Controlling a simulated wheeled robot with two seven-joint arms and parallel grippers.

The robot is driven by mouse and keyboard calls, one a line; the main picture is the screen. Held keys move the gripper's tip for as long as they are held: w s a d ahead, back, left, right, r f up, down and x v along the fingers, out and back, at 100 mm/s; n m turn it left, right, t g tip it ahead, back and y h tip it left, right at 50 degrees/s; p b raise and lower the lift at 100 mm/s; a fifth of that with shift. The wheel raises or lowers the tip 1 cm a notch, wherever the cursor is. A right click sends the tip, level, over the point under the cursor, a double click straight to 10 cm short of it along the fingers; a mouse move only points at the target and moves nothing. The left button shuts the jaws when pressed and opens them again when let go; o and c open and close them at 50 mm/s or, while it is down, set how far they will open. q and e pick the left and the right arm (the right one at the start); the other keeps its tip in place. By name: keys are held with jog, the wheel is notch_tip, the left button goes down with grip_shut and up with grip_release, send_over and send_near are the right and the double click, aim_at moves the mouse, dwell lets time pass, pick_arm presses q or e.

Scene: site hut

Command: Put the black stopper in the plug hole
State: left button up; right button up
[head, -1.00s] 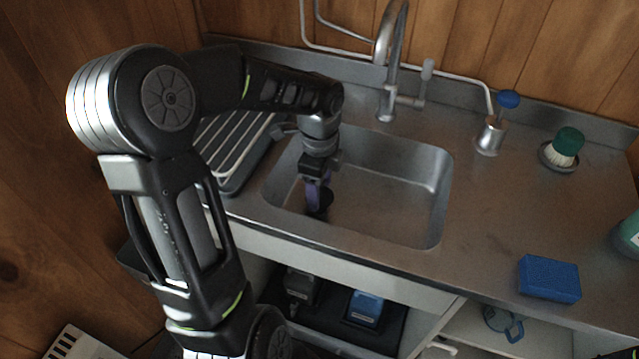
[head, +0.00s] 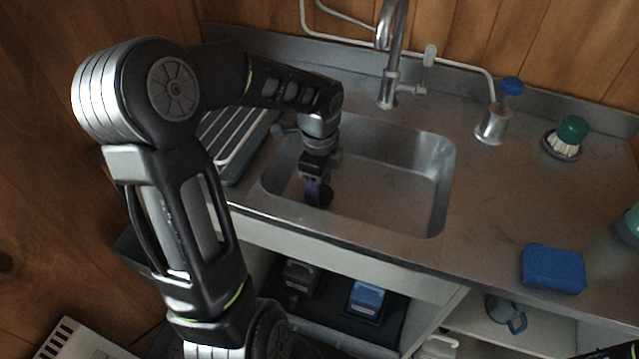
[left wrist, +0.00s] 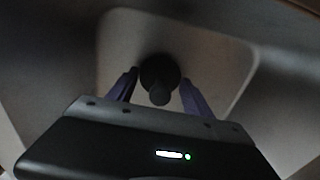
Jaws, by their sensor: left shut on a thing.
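My left gripper (head: 314,186) reaches down into the left part of the steel sink (head: 395,190), with its purple fingers pointing at the sink floor. It is shut on the black stopper (head: 326,196), which shows at the fingertips. In the left wrist view the stopper's round dark disc (left wrist: 160,68) lies beyond the fingers, and its knob stands between them. The plug hole is not visible, and I cannot tell whether the stopper touches the sink floor.
The tap (head: 390,75) stands behind the sink. A drying rack (head: 235,140) is at the left. On the right counter are a blue-topped dispenser (head: 494,125), a green brush (head: 570,133) and a blue sponge (head: 553,268). Shelves below hold a blue-fronted box (head: 365,299) and a jug (head: 507,312).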

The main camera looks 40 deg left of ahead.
pick_arm(q)
jog(key=shift+f, duration=0.4)
dwell(0.6)
jog(key=o, duration=1.5)
notch_tip(320, 180, up, 12)
jog(key=p, duration=0.9)
jog(key=shift+p, duration=0.4)
